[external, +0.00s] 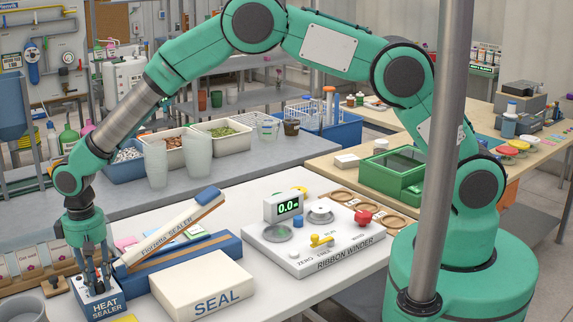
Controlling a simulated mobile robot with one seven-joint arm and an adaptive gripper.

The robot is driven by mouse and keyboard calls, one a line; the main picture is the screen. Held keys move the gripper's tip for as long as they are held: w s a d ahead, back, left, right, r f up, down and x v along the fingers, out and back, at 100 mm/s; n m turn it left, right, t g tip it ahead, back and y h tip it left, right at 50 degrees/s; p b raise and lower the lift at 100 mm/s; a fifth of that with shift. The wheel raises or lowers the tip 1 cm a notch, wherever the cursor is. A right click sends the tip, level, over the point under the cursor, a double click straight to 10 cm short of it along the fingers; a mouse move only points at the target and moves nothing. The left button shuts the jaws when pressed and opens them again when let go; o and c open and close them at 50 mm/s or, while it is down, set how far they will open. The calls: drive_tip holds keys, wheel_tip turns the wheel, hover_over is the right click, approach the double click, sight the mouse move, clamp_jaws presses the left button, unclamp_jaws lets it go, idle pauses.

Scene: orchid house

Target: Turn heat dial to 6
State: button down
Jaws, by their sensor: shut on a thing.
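The heat sealer's control box (101,307), blue with the white words HEAT SEALER, sits at the front left of the white table. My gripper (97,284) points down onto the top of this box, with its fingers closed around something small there. The heat dial itself is hidden by the fingers, so its setting cannot be read. The sealer's arm (172,232), cream and marked Florzetta SEALER, is raised at a tilt over the blue sealer body (190,260).
A cream SEAL block (205,287) lies just right of the control box. A white ribbon winder (318,240) with a display reading 0.0 stands farther right. Wooden card racks (30,262) and a grey pot (24,309) are close on the left.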

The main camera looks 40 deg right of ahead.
sight(97, 283)
drive_tip(key=m, duration=0.5)
drive_tip(key=shift+m, duration=0.3)
drive_tip(key=shift+a+m+b, duration=0.1)
drive_tip(key=shift+m+b, duration=0.2)
drive_tip(key=shift+m, duration=1.8)
drive_tip(key=shift+r, duration=0.1)
drive_tip(key=c, duration=1.4)
unclamp_jaws()
drive_tip(key=shift+c, duration=0.2)
wheel_tip(97, 283, up, 12)
